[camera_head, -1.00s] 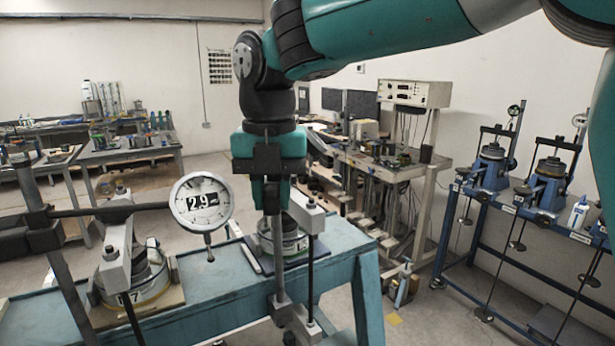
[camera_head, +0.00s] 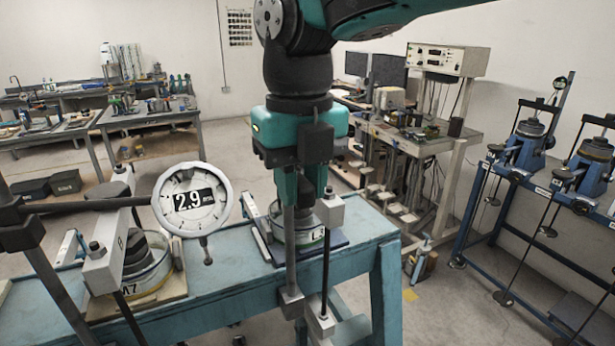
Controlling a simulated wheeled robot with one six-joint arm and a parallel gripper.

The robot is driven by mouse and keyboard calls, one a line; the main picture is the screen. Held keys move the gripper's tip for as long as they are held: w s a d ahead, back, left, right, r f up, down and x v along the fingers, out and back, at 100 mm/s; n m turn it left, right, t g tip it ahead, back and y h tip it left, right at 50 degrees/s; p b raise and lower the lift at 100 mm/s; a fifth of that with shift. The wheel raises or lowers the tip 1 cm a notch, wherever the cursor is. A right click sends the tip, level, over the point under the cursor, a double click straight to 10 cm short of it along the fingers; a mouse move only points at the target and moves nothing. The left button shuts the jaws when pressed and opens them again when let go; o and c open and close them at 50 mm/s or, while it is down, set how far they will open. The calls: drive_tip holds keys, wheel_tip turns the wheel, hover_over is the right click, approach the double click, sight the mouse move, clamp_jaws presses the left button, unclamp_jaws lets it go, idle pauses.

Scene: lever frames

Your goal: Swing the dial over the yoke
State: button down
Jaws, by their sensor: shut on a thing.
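A round white dial (camera_head: 194,197) reading about 2.9 hangs on a dark horizontal arm (camera_head: 90,204) from a post (camera_head: 55,290) at the left. Its stem points down, to the right of the metal yoke (camera_head: 112,258) above the left cell (camera_head: 150,270). A second yoke (camera_head: 329,210) stands at the right cell (camera_head: 302,236). My gripper (camera_head: 305,195) points down in front of that cell, well right of the dial and apart from it. It appears shut on a grey upright rod (camera_head: 290,245); the grip itself is partly hidden.
Both cells stand on a blue bench (camera_head: 230,283). At the right is a blue rack (camera_head: 480,215) with more lever frames. A cart with a white instrument (camera_head: 447,59) stands behind, and benches (camera_head: 150,116) stand at the back left. Open floor lies between.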

sight(302, 180)
drive_tip(key=c, duration=0.9)
unclamp_jaws()
drive_tip(key=shift+r, duration=0.15)
wheel_tip(302, 180, up, 17)
drive_tip(key=shift+r, duration=0.1)
drive_tip(key=shift+d+b, duration=0.1)
drive_tip(key=shift+b, duration=0.2)
